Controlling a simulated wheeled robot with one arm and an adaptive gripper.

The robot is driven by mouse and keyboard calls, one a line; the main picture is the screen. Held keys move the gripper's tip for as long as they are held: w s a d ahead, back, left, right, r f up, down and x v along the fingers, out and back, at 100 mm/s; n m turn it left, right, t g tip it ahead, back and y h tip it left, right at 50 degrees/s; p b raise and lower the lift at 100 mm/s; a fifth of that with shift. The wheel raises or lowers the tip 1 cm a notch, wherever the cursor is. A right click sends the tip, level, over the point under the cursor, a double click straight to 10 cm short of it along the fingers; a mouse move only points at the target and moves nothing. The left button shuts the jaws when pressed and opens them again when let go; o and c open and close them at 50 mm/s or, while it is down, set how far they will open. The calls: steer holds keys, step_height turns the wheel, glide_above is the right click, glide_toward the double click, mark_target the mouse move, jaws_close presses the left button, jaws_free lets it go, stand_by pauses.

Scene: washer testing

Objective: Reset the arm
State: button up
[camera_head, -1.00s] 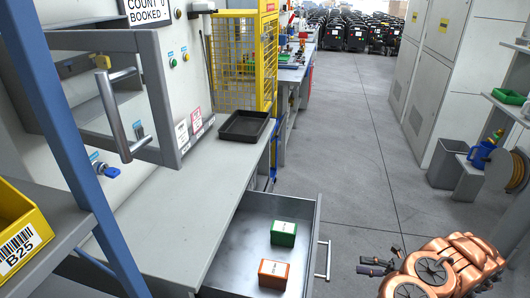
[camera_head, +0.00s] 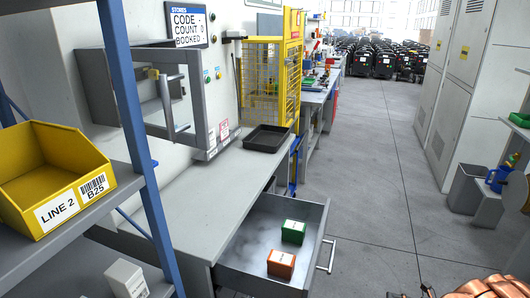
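My copper-coloured arm shows at the bottom right edge, mostly cut off by the frame. Only small dark tips of my gripper (camera_head: 412,293) show at the bottom edge, left of the copper links. I cannot tell whether it is open or shut, and nothing is visibly held. It is over the floor, to the right of the open drawer (camera_head: 262,250) and apart from it.
The drawer holds a green box (camera_head: 293,231) and an orange box (camera_head: 281,264). A black tray (camera_head: 268,138) lies on the bench (camera_head: 190,215). A yellow bin (camera_head: 50,180) sits on the left shelf. Clear floor (camera_head: 400,200) runs down the aisle.

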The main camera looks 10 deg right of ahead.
steer(key=w+a+r+n+g+h, duration=0.1)
steer(key=a+r+n+g, duration=0.5)
steer(key=a+r+n, duration=0.55)
steer(key=w+a+r+n+g+h, duration=0.2)
steer(key=a+r+n+g, duration=0.55)
steer(key=a, duration=0.65)
steer(key=s+a+r+n+h+p, duration=0.1)
steer(key=s+a+r+n+h, duration=0.5)
steer(key=s+a+n, duration=0.35)
steer(key=s+d+r+n+t+h, duration=0.1)
steer(key=s+d+n+h, duration=0.3)
steer(key=s+n, duration=0.9)
steer(key=shift+s+d+r+t+h, duration=0.2)
steer(key=shift+s+d+t+h, duration=0.2)
steer(key=shift+t+h, duration=0.6)
